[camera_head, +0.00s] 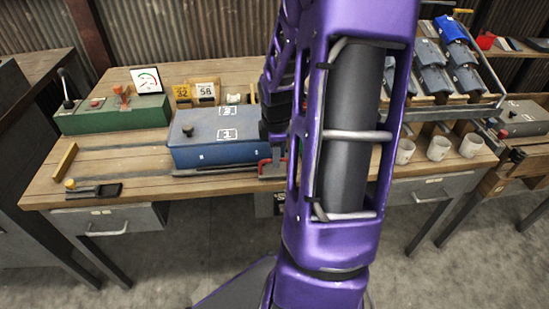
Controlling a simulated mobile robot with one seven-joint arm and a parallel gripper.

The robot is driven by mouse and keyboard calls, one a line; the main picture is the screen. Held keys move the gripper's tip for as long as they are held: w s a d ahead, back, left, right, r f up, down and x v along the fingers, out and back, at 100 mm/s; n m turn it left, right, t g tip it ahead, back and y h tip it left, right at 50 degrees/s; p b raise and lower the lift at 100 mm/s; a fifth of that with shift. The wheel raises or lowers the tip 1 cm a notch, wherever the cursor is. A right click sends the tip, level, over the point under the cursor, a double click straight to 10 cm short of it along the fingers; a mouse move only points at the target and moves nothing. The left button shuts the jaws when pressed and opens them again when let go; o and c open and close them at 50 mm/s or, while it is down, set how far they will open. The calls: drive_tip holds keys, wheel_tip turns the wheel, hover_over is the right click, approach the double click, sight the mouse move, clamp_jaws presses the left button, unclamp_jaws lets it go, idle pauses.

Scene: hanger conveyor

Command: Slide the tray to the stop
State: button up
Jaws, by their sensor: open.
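The likely tray is a blue, box-like carriage (218,154) with a black knob and white markings on top. It sits on metal rails along the workbench, left of my arm. A yellow bar (65,161) lies across the left end of the rails and looks like the stop. A wide stretch of bare rail separates the two. My gripper (273,150) is at the carriage's right end, open and partly hidden by my purple arm. A small red part (266,163) shows beside it; I cannot tell whether they touch.
A green control box (112,116) with a lever stands behind the rails. A black clamp-like piece (93,190) lies near the front left edge. Number cards (205,91) stand behind the carriage. White mugs (438,148) and a rack of blue-grey trays (430,54) are at the right.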

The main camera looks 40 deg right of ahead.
drive_tip(key=shift+d+f, duration=0.1)
drive_tip(key=shift+f, duration=0.35)
drive_tip(key=shift+c, duration=0.2)
clamp_jaws()
idle(1.0)
